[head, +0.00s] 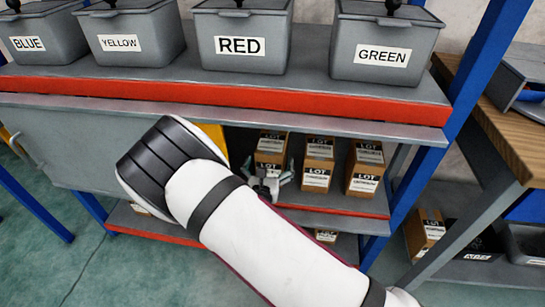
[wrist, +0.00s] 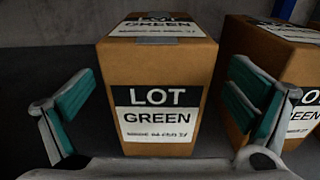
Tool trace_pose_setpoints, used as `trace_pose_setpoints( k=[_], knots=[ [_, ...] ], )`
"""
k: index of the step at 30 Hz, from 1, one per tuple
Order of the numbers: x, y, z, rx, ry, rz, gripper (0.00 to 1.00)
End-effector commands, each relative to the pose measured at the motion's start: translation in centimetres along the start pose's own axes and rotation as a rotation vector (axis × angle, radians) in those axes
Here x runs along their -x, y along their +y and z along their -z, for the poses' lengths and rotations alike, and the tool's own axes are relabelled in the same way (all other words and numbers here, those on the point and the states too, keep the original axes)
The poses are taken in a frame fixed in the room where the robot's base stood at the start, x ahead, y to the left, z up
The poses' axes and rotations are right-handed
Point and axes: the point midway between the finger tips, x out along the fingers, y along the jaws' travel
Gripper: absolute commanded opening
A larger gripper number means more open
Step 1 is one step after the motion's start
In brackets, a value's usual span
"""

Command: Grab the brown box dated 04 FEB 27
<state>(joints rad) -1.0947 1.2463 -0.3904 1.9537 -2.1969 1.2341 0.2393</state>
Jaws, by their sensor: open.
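A brown box (wrist: 158,78) with a black and white label reading LOT GREEN stands upright in the middle of the wrist view. A small date line shows under the word GREEN, too blurred to read surely. My gripper (head: 268,181) is open, its teal-padded fingers on either side of this box, with gaps visible and no grip on it. In the head view, the left box of the row (head: 271,143) is directly beyond my gripper and partly hidden by it. A middle box (head: 318,163) and a right box (head: 365,168) stand beside it; their dates are unreadable.
The boxes stand on a grey shelf (head: 338,196) beneath an upper shelf (head: 300,90) with a red edge. Grey bins labelled BLUE, YELLOW, RED and GREEN (head: 385,45) sit above. A neighbouring box (wrist: 282,75) is close beside my right finger. A blue post (head: 437,150) is at right.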

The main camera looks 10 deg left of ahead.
Motion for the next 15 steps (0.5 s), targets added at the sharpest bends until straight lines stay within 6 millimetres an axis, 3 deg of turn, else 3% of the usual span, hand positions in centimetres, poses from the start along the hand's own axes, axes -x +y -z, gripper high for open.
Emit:
trace_pose_setpoints(
  k=[15],
  knots=[
    [-5.2, 0.3, 0.0, -0.001, 0.000, 0.001, 0.98]
  ],
)
